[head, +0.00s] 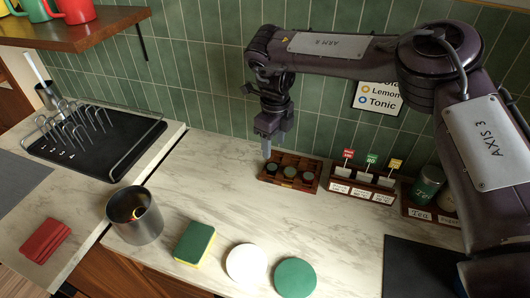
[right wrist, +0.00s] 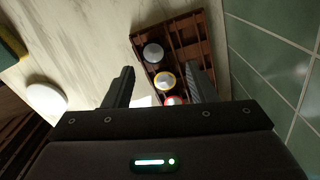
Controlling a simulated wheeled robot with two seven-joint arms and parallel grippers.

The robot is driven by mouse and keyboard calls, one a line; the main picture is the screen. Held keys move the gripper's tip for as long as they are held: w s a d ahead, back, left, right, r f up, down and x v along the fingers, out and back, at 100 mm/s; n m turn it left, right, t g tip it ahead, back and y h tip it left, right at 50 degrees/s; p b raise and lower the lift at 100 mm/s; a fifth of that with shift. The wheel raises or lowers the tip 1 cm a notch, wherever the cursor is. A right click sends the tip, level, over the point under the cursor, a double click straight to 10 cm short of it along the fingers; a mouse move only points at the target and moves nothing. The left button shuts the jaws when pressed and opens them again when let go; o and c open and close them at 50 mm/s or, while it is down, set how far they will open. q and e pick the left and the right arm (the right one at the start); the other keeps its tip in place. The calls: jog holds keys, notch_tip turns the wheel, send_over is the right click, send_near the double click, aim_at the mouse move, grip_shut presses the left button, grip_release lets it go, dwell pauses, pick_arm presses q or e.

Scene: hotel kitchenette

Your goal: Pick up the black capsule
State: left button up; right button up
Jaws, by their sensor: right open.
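A dark wooden capsule box (head: 283,187) stands on the marble counter near the tiled wall, with three round capsules in its front row. In the right wrist view, one capsule has a grey top and a dark rim (right wrist: 153,53); it looks like the black one. A yellow-rimmed capsule (right wrist: 165,80) and a partly hidden red-rimmed capsule (right wrist: 173,100) are beside it. In the head view the capsules are too small to tell colours. My right gripper (head: 267,148) is open and empty, pointing down above the box's left end. My left gripper is out of view.
A labelled rack with small flags (head: 362,187) stands right of the box, then a tea canister (head: 427,186). A metal cup (head: 135,217), sponge (head: 194,243), white disc (head: 246,264) and green disc (head: 295,277) lie nearer. The counter in front of the box is clear.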

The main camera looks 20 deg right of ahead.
aim_at(273, 167)
jog(key=f, duration=0.1)
jog(key=s+f+p, duration=0.1)
jog(key=f, duration=0.1)
jog(key=shift+s+a, duration=0.15)
jog(key=shift+s, duration=0.1)
jog(key=f, duration=0.1)
jog(key=f+p, duration=0.1)
jog(key=f, duration=0.1)
jog(key=shift+w+a+p, duration=0.1)
jog(key=shift+w+p, duration=0.1)
jog(key=shift+p, duration=0.1)
jog(key=shift+f, duration=0.6)
jog(key=shift+w, duration=0.1)
jog(key=c, duration=0.4)
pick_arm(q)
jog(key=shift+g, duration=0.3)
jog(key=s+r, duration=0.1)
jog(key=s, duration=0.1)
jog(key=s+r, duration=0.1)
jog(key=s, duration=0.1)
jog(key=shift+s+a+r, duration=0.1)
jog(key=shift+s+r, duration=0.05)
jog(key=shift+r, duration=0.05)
pick_arm(e)
jog(key=c, duration=0.5)
